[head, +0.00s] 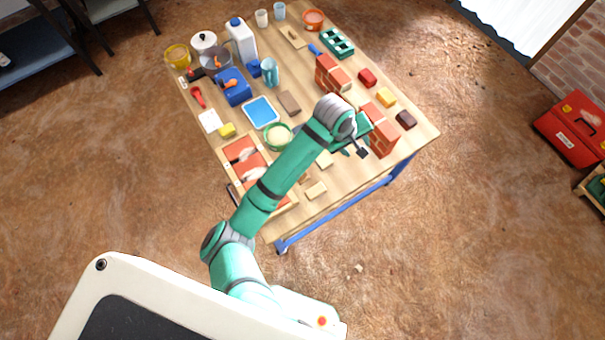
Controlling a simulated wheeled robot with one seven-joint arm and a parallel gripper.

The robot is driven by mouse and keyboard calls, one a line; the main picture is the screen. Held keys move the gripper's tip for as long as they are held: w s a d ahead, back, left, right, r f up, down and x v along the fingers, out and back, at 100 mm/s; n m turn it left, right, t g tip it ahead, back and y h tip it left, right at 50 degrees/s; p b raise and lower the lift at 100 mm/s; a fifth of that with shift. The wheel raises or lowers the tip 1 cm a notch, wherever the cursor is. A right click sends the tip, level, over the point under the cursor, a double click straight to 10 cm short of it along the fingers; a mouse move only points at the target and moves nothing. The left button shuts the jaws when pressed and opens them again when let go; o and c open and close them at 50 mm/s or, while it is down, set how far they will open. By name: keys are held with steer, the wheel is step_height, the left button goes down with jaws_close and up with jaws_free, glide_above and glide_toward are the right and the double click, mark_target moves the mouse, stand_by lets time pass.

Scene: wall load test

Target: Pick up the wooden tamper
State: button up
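I cannot clearly pick out the wooden tamper in the head view. Small pale wooden pieces lie near the table's front edge, one block (316,190) close to the corner and another piece (325,160) beside my forearm. I cannot tell whether either is the tamper. My gripper (354,152) hangs over the right front part of the table, beside a red brick wall piece (384,138). Its fingers are small and dark and partly hidden by the wrist, so their opening and anything between them are unclear.
The wooden table (420,130) is crowded. A second brick wall piece (326,75), coloured blocks (386,97), a green bowl (268,136), a blue tray (275,119), an orange-red tray (236,152) and a white jug (238,45) stand on it.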

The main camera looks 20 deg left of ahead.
steer(key=s+a+f+g+y, duration=0.1)
steer(key=s+a, duration=0.1)
steer(key=a, duration=0.2)
steer(key=s+a+f+n+g+y, duration=0.1)
steer(key=s+a, duration=0.2)
steer(key=a, duration=0.2)
steer(key=s+a+f+g+y, duration=0.1)
steer(key=s+a, duration=0.1)
steer(key=a, duration=0.3)
steer(key=shift+s+a+n+g, duration=0.25)
steer(key=shift+n+g, duration=0.05)
steer(key=shift+n, duration=0.1)
step_height(320, 180, down, 4)
steer(key=shift+a+f, duration=0.1)
steer(key=shift+f, duration=0.15)
steer(key=shift+s+f, duration=0.1)
steer(key=shift+f, duration=2.95)
jaws_close()
